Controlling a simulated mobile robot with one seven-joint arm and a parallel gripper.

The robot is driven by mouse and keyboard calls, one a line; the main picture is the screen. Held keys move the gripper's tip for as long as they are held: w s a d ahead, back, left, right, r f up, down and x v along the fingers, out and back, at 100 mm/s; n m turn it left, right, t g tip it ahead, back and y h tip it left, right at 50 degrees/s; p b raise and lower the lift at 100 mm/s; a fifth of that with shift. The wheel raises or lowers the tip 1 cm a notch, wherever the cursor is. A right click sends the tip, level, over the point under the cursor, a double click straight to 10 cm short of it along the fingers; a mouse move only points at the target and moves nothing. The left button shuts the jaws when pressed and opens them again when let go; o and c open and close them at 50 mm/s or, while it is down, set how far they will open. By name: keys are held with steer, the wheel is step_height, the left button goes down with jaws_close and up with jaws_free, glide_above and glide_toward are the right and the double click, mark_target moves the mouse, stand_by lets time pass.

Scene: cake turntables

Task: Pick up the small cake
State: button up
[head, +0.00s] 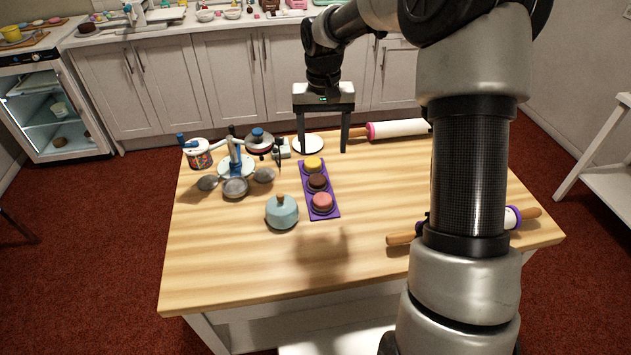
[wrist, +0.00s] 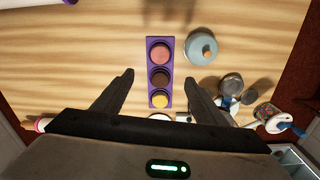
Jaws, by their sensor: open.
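Three small round cakes stand in a row on a purple tray (head: 333,213) on the wooden table: a yellow one (head: 313,163), a dark brown one (head: 317,182) and a pink one (head: 322,201). In the wrist view the yellow cake (wrist: 160,101) is closest to my gripper, with the brown one (wrist: 159,78) and the pink one (wrist: 160,54) beyond. I cannot tell which one the task means. My gripper (head: 322,148) is open and empty, fingers pointing down, above the table near the yellow end of the tray. Its fingertips (wrist: 158,76) show on either side of the row.
A light blue lidded pot (head: 282,213) stands left of the tray. A blue-handled stand with metal pans (head: 235,187), a patterned tin (head: 198,154) and a white disc (head: 307,144) are nearby. Rolling pins lie behind (head: 398,129) and at right (head: 403,238). The table's front is clear.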

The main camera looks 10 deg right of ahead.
glide_above(322, 198)
steer(key=f, duration=1.3)
steer(key=shift+w+a+b, duration=0.1)
steer(key=shift+w+b, duration=0.1)
steer(key=shift+b, duration=0.1)
step_height(322, 198, down, 6)
steer(key=shift+s+r, duration=0.15)
steer(key=shift+r, duration=0.05)
steer(key=c, duration=1.1)
steer(key=shift+r, duration=0.1)
